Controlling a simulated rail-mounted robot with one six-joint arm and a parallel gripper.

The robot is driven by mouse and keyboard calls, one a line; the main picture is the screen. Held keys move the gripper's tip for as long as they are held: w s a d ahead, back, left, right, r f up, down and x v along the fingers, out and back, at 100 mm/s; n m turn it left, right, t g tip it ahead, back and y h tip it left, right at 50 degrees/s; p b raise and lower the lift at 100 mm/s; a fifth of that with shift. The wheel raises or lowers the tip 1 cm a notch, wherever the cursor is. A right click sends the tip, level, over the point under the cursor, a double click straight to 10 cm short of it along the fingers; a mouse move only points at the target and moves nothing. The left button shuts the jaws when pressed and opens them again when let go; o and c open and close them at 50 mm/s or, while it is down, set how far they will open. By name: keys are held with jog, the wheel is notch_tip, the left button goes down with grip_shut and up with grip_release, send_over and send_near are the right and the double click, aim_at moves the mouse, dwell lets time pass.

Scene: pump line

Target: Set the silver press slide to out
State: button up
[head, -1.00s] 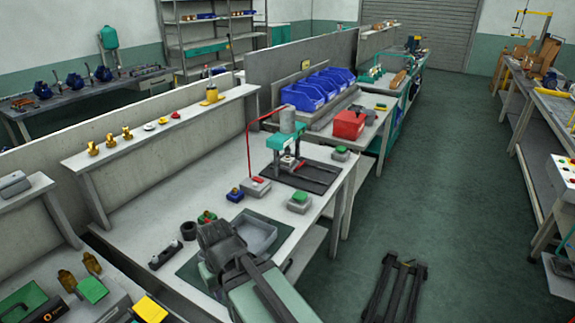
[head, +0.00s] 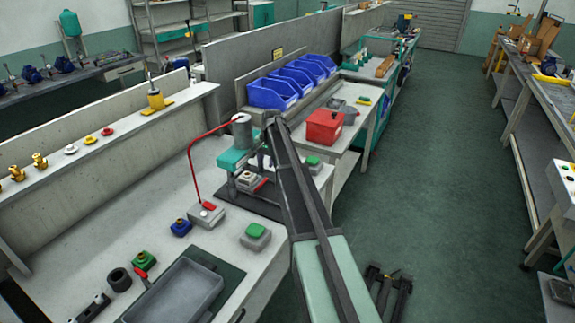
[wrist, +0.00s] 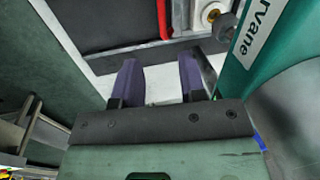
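The teal press (head: 236,160) with its silver top cylinder stands on the bench in the head view, left of my forearm. A small silver block with a red part, apparently the press slide (head: 248,181), sits low at its front over a dark base plate. My gripper (wrist: 160,76) is open and empty in the wrist view, its two dark fingers apart above a pale surface. A dark slab with a red edge lies beyond the fingers. My arm partly hides the press area in the head view.
A red lever arm (head: 193,170) rises from a grey box left of the press. A green-topped button box (head: 256,236) and a grey tray (head: 180,292) are nearer. Blue bins (head: 272,92) and a red box (head: 323,127) stand beyond.

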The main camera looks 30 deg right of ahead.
aim_at(262, 183)
jog(key=shift+m, duration=0.6)
jog(key=f+b, duration=0.3)
jog(key=w+a+f+b, duration=0.1)
jog(key=f+b, duration=0.6)
jog(key=b, duration=0.1)
jog(key=shift+w+a+f, duration=0.25)
jog(key=shift+a+f, duration=0.1)
jog(key=shift+a, duration=0.05)
jog(key=shift+r, duration=0.1)
grip_shut()
